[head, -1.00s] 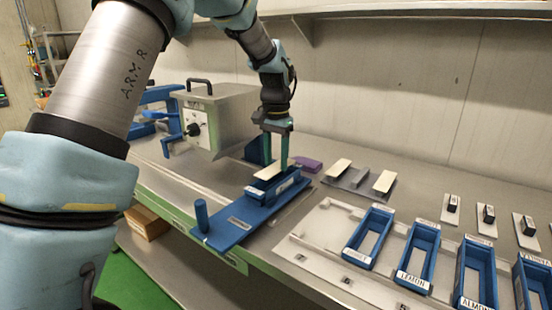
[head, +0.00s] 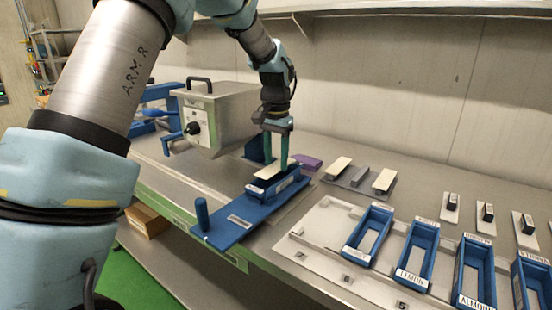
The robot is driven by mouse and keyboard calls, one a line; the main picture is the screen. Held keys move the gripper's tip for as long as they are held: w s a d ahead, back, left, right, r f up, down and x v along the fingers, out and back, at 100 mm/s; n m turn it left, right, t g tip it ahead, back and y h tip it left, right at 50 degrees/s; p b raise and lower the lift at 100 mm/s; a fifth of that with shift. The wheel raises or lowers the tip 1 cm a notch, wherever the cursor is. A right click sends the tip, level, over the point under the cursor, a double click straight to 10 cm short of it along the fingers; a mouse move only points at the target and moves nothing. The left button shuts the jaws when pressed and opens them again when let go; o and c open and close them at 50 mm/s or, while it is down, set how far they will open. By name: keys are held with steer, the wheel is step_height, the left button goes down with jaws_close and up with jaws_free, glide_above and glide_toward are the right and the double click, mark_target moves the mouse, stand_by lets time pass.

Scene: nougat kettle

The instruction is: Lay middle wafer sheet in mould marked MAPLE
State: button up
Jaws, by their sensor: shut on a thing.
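My gripper (head: 276,166) is shut on a thin cream wafer sheet (head: 266,173), held roughly level at the top of a blue mould (head: 290,185). I cannot tell whether the sheet touches the mould. The mould sits on a long blue fixture (head: 222,234) with an upright peg. The mould's small label is too small to read, so I cannot confirm MAPLE. Two more cream sheets, left (head: 340,164) and right (head: 383,180), lie on a grey rack (head: 347,184); its middle place shows bare grey. The fingers partly hide the mould's far side.
Several blue moulds, including one marked LEMON (head: 414,280), stand in a pale tray (head: 315,222) at the right. A purple block (head: 306,162) lies behind the fixture. A grey machine box (head: 220,115) stands left of my gripper. Small dark-topped blocks stand at far right.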

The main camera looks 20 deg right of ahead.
steer(key=shift+f, duration=0.55)
stand_by(1.1)
steer(key=o, duration=1.6)
steer(key=shift+r+p, duration=0.15)
steer(key=shift+p, duration=0.15)
steer(key=shift+r+p, duration=3.05)
steer(key=shift+r, duration=0.85)
